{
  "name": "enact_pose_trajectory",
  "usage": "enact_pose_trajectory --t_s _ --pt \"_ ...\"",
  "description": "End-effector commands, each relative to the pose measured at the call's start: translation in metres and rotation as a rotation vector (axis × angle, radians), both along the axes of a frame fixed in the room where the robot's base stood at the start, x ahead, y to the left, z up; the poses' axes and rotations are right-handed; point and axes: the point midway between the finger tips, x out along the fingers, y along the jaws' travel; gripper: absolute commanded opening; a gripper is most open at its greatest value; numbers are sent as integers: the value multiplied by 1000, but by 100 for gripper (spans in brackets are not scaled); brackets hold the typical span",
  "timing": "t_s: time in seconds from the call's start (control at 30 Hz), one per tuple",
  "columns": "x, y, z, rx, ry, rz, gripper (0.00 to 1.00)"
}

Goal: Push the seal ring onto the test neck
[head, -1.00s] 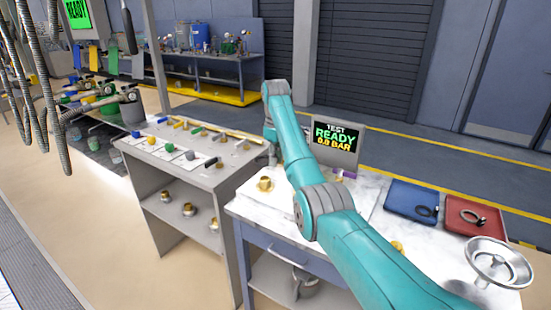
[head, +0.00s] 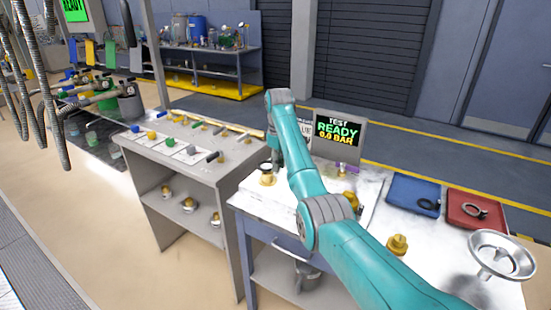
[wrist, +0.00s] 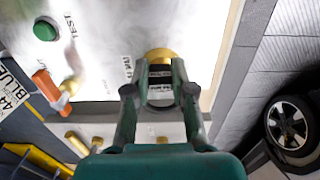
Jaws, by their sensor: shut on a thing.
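The test neck (head: 267,180) is a brass fitting standing on the white top of the test bench. In the wrist view the neck (wrist: 158,55) shows just beyond my fingertips. My gripper (wrist: 160,92) is shut on a dark seal ring (wrist: 161,101), with one finger on each side. In the head view the seal ring (head: 265,166) appears at the top of the neck, and my gripper (head: 273,158) is beside and partly behind it. I cannot tell whether the ring touches the neck or sits slightly above it.
A test screen (head: 338,131) reading READY 0.0 BAR stands behind. A blue tray (head: 402,189) and red tray (head: 465,200) each hold a dark ring. Another brass fitting (head: 397,244) stands nearer. A green button (wrist: 45,30) and orange lever (wrist: 46,85) lie left in the wrist view.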

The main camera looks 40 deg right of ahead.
Motion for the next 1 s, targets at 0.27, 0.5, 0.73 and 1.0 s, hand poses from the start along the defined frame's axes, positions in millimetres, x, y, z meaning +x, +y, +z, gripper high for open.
enact_pose_trajectory --t_s 0.27,0.5,0.73,1.0 --pt "-4 -3 -11 1 1 -1 0" --pt "-4 -3 -12 0 0 -1 0" --pt "-4 -3 -11 0 0 -1 0" --pt "-6 -4 -12 0 0 -1 0"
